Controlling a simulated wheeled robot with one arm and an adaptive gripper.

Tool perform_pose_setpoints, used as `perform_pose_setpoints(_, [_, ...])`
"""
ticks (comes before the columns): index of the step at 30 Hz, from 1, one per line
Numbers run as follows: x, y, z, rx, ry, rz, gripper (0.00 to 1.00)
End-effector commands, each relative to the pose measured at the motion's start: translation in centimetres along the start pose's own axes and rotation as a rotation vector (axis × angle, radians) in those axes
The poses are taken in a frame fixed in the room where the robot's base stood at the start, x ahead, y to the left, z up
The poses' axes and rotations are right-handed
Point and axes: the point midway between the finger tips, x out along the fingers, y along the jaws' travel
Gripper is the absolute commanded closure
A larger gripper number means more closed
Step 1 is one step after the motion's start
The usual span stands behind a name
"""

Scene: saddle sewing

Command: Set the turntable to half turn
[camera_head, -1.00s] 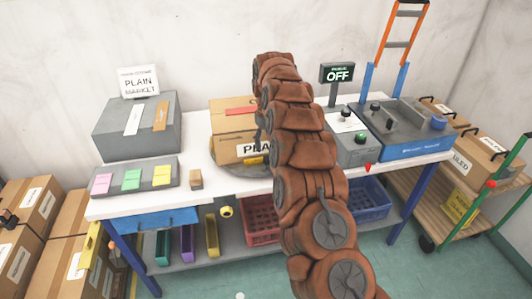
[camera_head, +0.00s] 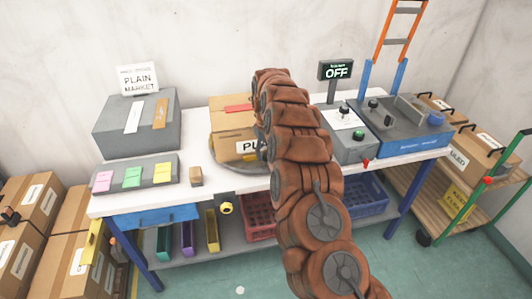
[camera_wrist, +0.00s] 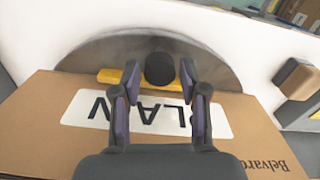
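The turntable is a grey disc (camera_wrist: 95,55) on the white bench, and its rim also shows in the head view (camera_head: 232,168). A cardboard box (camera_head: 228,128) with a white label stands on it; in the wrist view the box (camera_wrist: 50,105) shows the label upside down. A yellow bar (camera_wrist: 110,76) and a black round knob (camera_wrist: 159,68) show at the disc's front, beyond the box. My gripper (camera_wrist: 159,74) is open, one finger to each side of the knob, with gaps visible. In the head view my arm hides the gripper and part of the turntable.
A grey panel with pink, green and yellow cards (camera_head: 133,177) and a small wooden block (camera_head: 196,176) lie left of the turntable. A control box (camera_head: 348,135) and an OFF display (camera_head: 337,71) stand to the right.

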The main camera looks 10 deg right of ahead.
Motion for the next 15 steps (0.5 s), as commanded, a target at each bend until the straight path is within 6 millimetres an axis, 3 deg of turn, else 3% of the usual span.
perform_pose_setpoints(1, [0.0, 0.0, 0.0, 0.0, 0.0, 0.0, 0.65])
perform_pose_setpoints(11, [-0.02, 0.01, 0.0, 0.0, 0.0, 0.0, 1.0])
perform_pose_setpoints(15, [-0.02, 0.01, 0.0, 0.0, 0.0, 0.0, 1.0])
